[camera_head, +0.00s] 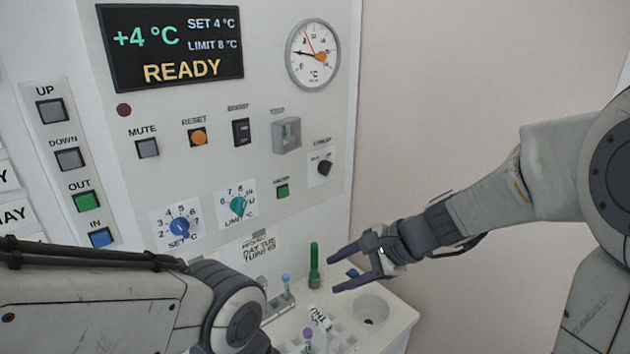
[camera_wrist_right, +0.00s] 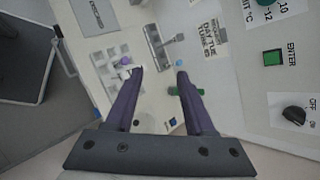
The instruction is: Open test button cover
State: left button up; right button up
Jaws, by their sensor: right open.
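The test button cover is most likely the clear boxy cover (camera_head: 286,135) on the wall panel, right of the black rocker switch; its small label is too blurred to read. It looks closed over its button. My right gripper (camera_head: 332,276) is open and empty, below and right of the cover, apart from the panel. Its two purple fingers point left, above the tube shelf. The right wrist view shows the open fingers (camera_wrist_right: 161,74) with nothing held between them; the cover is not visible there. My left arm crosses the lower left, and its gripper is out of view.
A green tube (camera_head: 314,265) stands upright close to the right gripper's fingertips. The white shelf below holds a rack, purple- and blue-topped tubes and a round cup (camera_head: 370,308). A black knob (camera_head: 321,168) and a green button (camera_head: 283,191) sit below the cover.

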jog(key=w+r+m+t+y+b, duration=0.3)
jog(key=w+r+m, duration=0.1)
jog(key=w+r, duration=0.3)
jog(key=m+t+y+b, duration=0.2)
jog(key=m+t+y, duration=0.1)
jog(key=m+t, duration=0.1)
send_near(294, 140)
jog(key=shift+y, duration=0.3)
jog(key=p+x, duration=0.3)
jog(key=x, duration=0.4)
jog(key=shift+w+a+f+p, duration=0.15)
jog(key=shift+w+a+p, duration=0.2)
jog(key=shift+w, duration=0.05)
pick_arm(q)
notch_tip(294, 140, down, 2)
jog(key=shift+f, duration=0.2)
pick_arm(e)
grip_shut()
